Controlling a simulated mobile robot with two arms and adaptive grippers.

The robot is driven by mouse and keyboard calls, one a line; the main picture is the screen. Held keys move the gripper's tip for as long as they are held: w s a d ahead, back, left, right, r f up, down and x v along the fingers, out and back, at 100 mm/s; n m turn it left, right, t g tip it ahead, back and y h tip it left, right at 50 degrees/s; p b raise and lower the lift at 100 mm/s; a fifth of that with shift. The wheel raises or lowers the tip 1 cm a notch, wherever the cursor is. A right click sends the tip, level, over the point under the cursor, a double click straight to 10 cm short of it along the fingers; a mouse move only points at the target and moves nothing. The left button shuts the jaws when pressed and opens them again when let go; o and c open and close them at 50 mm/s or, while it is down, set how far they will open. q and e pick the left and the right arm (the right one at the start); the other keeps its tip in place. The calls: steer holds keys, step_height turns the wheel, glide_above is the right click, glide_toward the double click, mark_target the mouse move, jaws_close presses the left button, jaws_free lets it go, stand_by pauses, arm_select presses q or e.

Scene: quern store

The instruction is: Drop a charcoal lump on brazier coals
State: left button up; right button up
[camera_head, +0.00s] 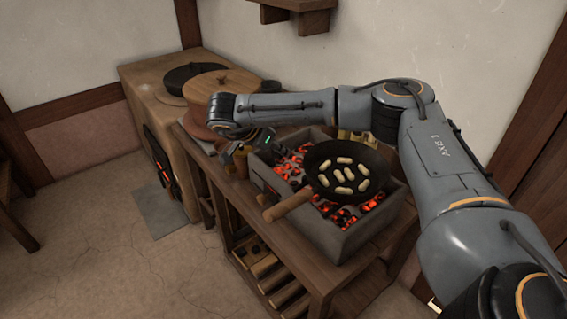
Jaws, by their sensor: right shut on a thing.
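The grey brazier (350,238) stands on a wooden table, with dark lumps and glowing orange coals (288,163) inside. A black pan (322,178) with several pale oblong pieces sits over the coals, covering the middle of them. Its wooden handle (288,205) points to the lower left. Coals show to the left of the pan and below it. My right gripper (240,158) is at the brazier's left end, pointing down. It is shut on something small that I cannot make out. No separate charcoal lump can be told apart. My left gripper is not in view.
The wooden table (322,279) has a lower slatted shelf. A round wooden lid (223,86) on a reddish-brown vessel is behind my right arm. A clay stove (146,78) with a black pan stands at the back left. The floor (100,250) at left is mostly clear.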

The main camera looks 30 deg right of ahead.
steer(key=x, duration=0.3)
steer(key=shift+a, duration=0.1)
steer(key=f, duration=0.2)
steer(key=f+b, duration=0.1)
steer(key=shift+d+f, duration=0.2)
steer(key=shift+d, duration=0.05)
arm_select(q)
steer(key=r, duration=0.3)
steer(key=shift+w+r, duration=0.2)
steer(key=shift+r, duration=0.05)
arm_select(e)
steer(key=shift+w+f, duration=0.1)
steer(key=shift+f, duration=0.05)
steer(key=shift+f, duration=0.25)
steer(key=o, duration=0.8)
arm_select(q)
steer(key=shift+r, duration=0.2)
arm_select(e)
steer(key=shift+r, duration=0.1)
